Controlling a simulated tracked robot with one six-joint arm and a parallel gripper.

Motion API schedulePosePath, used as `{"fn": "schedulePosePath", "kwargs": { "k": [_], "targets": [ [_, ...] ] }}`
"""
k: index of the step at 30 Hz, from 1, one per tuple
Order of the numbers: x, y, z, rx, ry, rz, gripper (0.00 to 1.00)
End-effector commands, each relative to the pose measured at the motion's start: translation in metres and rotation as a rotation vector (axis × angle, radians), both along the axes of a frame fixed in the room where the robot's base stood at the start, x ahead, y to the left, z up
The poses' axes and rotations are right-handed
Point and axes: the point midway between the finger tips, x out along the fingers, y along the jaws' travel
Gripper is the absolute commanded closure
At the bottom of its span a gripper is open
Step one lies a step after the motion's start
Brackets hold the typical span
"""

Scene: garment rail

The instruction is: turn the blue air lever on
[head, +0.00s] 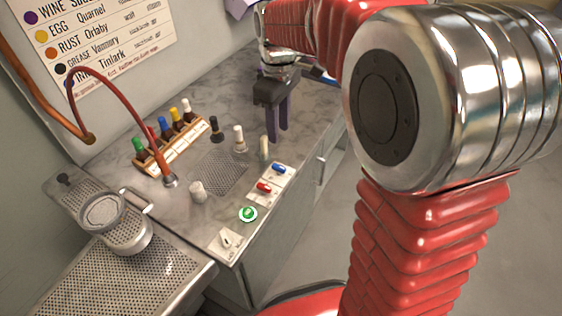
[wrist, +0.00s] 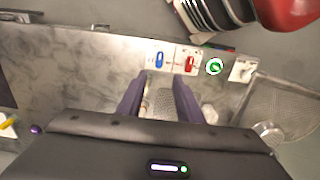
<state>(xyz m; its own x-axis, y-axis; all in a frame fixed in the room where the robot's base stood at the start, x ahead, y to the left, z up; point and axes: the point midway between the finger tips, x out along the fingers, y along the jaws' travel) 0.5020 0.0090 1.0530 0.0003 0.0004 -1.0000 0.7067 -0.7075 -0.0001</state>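The blue air lever (head: 279,169) sits on a white plate near the counter's front edge, beside a red lever (head: 264,187). The wrist view shows the blue lever (wrist: 159,59) just beyond my fingertips and the red lever (wrist: 190,63) to its right. My gripper (head: 277,138) hangs above the counter with its fingers pointing down, behind the blue lever in the head view. In the wrist view my gripper (wrist: 157,82) has its two dark purple fingers apart with nothing held between them. I cannot tell whether the blue lever is on or off.
A lit green button (head: 248,213) and a white switch plate (head: 226,238) line the same edge. A cream bottle (head: 264,148) stands close to my fingers, with white and dark bottles farther left. A rack of coloured bottles (head: 170,140) and a red hose stand behind.

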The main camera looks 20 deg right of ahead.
Motion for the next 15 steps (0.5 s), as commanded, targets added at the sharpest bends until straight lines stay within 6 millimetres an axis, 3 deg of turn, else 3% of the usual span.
{"fn": "schedulePosePath", "kwargs": {
  "k": [8, 15],
  "targets": [
    [0.000, 0.000, -0.014, 0.000, 0.001, 0.000, 0.67],
    [-0.001, 0.000, -0.048, 0.000, 0.003, -0.001, 0.67]
  ]
}}
